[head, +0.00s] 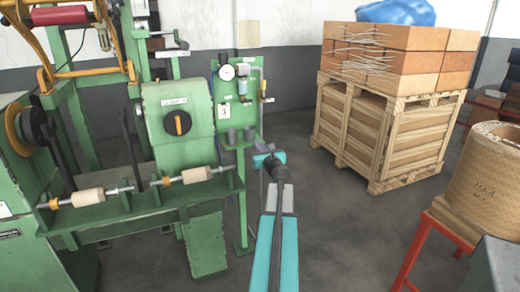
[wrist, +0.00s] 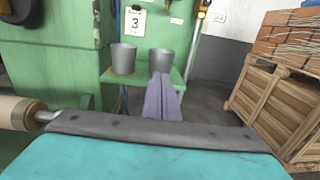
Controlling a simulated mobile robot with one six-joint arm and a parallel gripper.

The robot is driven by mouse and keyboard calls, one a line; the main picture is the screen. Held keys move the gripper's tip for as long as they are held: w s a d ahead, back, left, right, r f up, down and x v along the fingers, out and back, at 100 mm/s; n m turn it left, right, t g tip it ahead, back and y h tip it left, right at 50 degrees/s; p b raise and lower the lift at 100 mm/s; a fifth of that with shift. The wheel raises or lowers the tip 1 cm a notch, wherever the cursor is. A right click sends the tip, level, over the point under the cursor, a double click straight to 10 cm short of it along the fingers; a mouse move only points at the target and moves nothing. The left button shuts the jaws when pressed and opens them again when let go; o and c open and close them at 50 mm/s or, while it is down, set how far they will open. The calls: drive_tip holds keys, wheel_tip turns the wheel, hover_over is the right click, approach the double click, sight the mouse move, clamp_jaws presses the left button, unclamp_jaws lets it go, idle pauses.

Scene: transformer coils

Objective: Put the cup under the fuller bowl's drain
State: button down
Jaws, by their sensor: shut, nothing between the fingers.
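Two grey cups stand side by side on a small green shelf on the machine's panel. The left cup (head: 232,136) and right cup (head: 250,133) look upright in the head view. In the wrist view, the left cup (wrist: 124,59) is clear of my fingers, while the right cup (wrist: 161,60) stands behind my fingertips. My gripper (wrist: 161,78) is shut and empty, its fingers overlapping the right cup's lower part; I cannot tell whether they touch. The panel (head: 240,100) carries a dial gauge (head: 227,72). Bowls and drains are too small to make out; fill levels cannot be told.
The green winding machine (head: 180,135) fills the left, with rollers (head: 88,197) along its front. A wooden crate (head: 375,135) stands at the right, and a large brown drum (head: 490,170) nearer on a red stand. Grey floor between panel and crate is free.

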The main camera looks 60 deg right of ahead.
sight(251, 136)
drive_tip(key=shift+p+x, duration=0.5)
drive_tip(key=shift+x, duration=3.1)
drive_tip(key=shift+w+d, duration=0.1)
drive_tip(key=shift+b+x, duration=0.4)
drive_tip(key=shift+x, duration=3.95)
drive_tip(key=shift+v, duration=0.75)
drive_tip(key=v, duration=0.3)
drive_tip(key=shift+s, duration=0.25)
drive_tip(key=shift+s+a+f, duration=0.1)
drive_tip(key=shift+s+a, duration=0.35)
drive_tip(key=shift+a, duration=0.25)
drive_tip(key=b+v, duration=0.1)
drive_tip(key=v, duration=0.6)
drive_tip(key=shift+s, duration=0.35)
drive_tip(key=shift+a, duration=0.15)
